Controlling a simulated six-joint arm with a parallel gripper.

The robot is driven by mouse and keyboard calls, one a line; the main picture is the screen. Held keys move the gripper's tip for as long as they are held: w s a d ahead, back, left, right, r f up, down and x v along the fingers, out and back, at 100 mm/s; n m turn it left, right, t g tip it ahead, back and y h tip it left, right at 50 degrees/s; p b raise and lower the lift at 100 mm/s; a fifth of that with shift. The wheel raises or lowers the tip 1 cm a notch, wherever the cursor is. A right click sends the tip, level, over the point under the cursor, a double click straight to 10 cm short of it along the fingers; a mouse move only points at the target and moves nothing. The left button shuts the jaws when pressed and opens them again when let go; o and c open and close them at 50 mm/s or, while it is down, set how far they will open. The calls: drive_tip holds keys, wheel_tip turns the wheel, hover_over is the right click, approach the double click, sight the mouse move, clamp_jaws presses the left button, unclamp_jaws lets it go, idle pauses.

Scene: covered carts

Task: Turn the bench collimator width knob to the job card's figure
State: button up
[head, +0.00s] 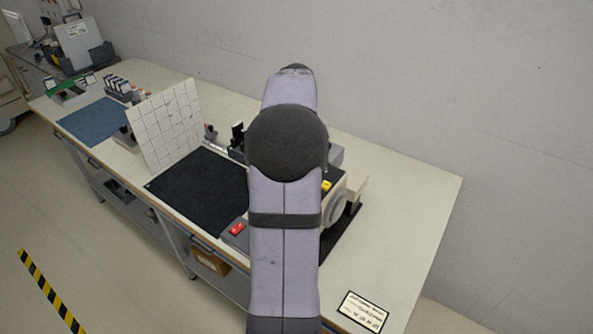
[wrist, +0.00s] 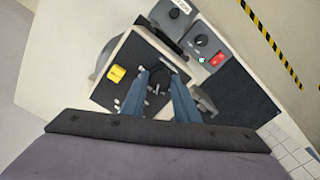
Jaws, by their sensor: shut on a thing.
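My gripper (wrist: 160,77) reaches down over a beige and black bench unit (wrist: 140,55). Its two blue fingers are closed in on a small dark part (wrist: 157,89) between them. I cannot tell for certain whether this is the collimator width knob, and no scale figure is legible. In the head view my arm hides the gripper and most of the unit. The job card (head: 362,311) lies at the bench's front right; its writing is too small to read.
A yellow part (wrist: 116,73) sits on the unit. A black mat (head: 195,190) and an upright white tiled panel (head: 165,122) stand left of my arm. A red switch (head: 237,229) is close to the arm. The bench top (head: 420,195) is clear on the right.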

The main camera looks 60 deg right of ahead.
drive_tip(key=shift+r+n, duration=0.1)
drive_tip(key=shift+n, duration=0.5)
drive_tip(key=o, duration=1.1)
drive_tip(key=shift+c, duration=0.2)
drive_tip(key=shift+r+b, duration=0.8)
drive_tip(key=shift+r, duration=2.85)
drive_tip(key=shift+w, duration=0.1)
